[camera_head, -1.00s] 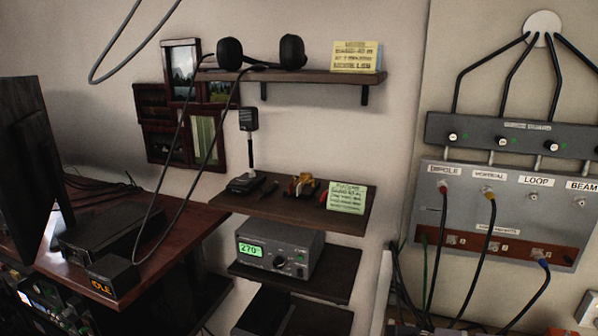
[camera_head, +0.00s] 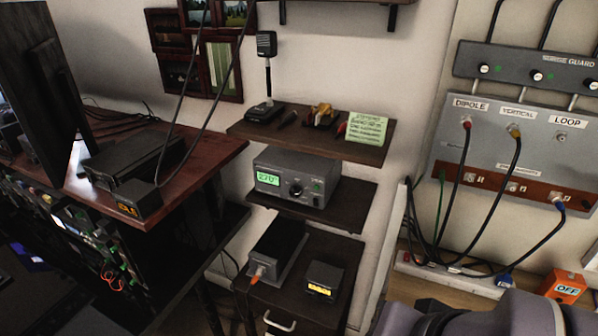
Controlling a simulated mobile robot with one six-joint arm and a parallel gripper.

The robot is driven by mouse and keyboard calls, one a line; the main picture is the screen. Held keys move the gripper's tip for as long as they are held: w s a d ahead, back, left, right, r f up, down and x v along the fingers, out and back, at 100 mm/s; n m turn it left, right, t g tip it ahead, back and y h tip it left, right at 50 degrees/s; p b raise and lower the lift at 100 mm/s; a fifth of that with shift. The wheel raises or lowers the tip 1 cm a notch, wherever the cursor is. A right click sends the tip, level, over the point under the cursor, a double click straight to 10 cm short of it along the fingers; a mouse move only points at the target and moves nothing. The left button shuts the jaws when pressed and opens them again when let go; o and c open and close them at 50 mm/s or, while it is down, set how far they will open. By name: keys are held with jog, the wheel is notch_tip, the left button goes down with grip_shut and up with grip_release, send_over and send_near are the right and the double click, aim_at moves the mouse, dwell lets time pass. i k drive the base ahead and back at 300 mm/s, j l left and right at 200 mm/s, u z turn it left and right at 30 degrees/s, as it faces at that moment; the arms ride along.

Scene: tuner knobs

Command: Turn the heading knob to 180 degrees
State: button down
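A grey box with a green lit display and a knob on its front stands on the middle wall shelf. Its display (camera_head: 268,180) seems to read about 270, but the digits are blurred now. Its larger round knob (camera_head: 295,189) sits right of the display, with smaller controls farther right. The knob's pointer direction is too small to tell. Part of my arm shows at the bottom right edge, well away from the box. My gripper's fingers are not in view.
Below, a cabinet holds a dark unit (camera_head: 277,250) and a small lit box (camera_head: 324,279). A desk (camera_head: 205,150) stands left. A cable panel (camera_head: 450,160) and orange OFF box (camera_head: 563,287) are right.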

aim_at(295, 192)
jog(key=k+j+z, duration=0.3)
jog(key=j, duration=0.2)
jog(key=k+j+z, duration=0.3)
jog(key=k+j, duration=0.1)
jog(key=j, duration=0.05)
